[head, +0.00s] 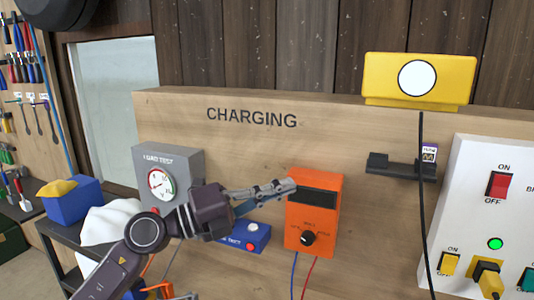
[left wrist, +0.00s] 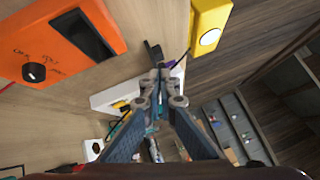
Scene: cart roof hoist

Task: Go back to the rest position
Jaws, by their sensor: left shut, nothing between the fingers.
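My left gripper (head: 291,186) reaches in from the lower left in the head view. Its fingers are together and empty, pointing right. In the head view the fingertips overlap the upper left corner of an orange meter box (head: 293,226) with a dark display and a black knob. In the left wrist view the shut fingers (left wrist: 161,76) stand clear of the orange box (left wrist: 50,38), which lies at the upper left. I cannot tell the exact gap. My right gripper is in neither view.
A wooden "CHARGING" board (head: 350,215) stands close in front. It carries a grey load tester (head: 190,160), a blue tester (head: 258,238), a yellow lamp box (head: 430,75), a small black shelf (head: 390,167) and a white switch panel (head: 460,200). A black cable hangs at the right.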

